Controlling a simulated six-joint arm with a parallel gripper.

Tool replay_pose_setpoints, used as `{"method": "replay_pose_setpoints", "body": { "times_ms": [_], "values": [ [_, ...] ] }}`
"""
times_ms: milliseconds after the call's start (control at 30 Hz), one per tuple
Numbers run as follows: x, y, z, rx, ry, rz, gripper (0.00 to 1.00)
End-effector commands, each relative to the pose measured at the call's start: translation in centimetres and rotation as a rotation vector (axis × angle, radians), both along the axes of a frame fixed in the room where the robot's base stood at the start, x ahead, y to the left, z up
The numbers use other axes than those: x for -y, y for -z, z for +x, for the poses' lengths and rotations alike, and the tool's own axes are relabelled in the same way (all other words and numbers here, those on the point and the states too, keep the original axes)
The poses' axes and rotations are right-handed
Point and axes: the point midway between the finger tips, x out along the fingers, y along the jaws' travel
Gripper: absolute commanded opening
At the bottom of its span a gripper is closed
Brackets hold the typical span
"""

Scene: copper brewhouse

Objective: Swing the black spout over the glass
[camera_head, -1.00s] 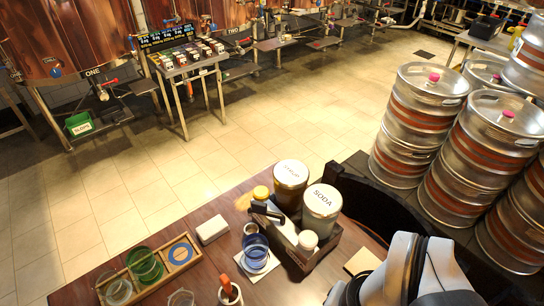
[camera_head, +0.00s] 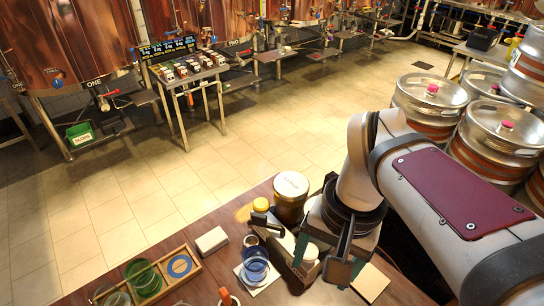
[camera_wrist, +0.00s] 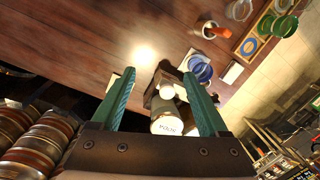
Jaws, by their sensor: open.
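The black spout (camera_head: 266,220) sticks out beside a yellow-capped bottle at the front of the wooden caddy, in the head view. The blue glass (camera_head: 255,264) stands on a white coaster (camera_head: 262,279) left of the caddy, just below the spout in the picture; it also shows in the wrist view (camera_wrist: 201,69). In the wrist view my gripper (camera_wrist: 160,76) is open, with part of the caddy and a white-lidded jar between and beyond the fingers. Nothing is held.
The labelled syrup canister (camera_head: 291,196) stands behind the caddy (camera_head: 289,257). A wooden tray (camera_head: 184,287) with coloured rings, a white block (camera_head: 211,241) and a cup with an orange handle (camera_head: 226,298) are on the left. Kegs (camera_head: 430,101) stand at the right.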

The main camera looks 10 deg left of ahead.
Motion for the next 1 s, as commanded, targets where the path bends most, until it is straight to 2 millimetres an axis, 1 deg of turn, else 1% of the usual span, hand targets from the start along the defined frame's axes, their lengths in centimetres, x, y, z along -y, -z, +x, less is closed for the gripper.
{"method": "replay_pose_setpoints", "body": {
  "times_ms": [33,67,100,200,300,400,467,533,667,700,800,900,1000],
  "values": [
    [-1.5,-1.1,3.9,-0.002,-0.044,-0.018,0.78],
    [-2.6,-1.7,6.2,0.001,-0.068,-0.031,0.78],
    [-4.1,-2.2,9.1,0.007,-0.096,-0.046,0.78],
    [-8.0,-2.3,14.5,0.020,-0.150,-0.076,0.78],
    [-10.9,-1.9,17.5,0.034,-0.181,-0.095,0.78],
    [-12.2,-1.4,18.6,0.041,-0.192,-0.102,0.78],
    [-12.4,-0.8,18.8,0.041,-0.195,-0.104,0.78],
    [-12.3,0.4,18.8,0.039,-0.195,-0.104,0.78],
    [-12.3,4.1,18.7,0.038,-0.194,-0.103,0.78],
    [-12.3,5.4,18.7,0.038,-0.194,-0.103,0.78],
    [-12.2,8.4,18.7,0.039,-0.194,-0.102,0.78],
    [-12.3,10.8,18.7,0.041,-0.193,-0.102,0.78],
    [-12.3,12.6,18.8,0.042,-0.192,-0.101,0.78]
  ]
}}
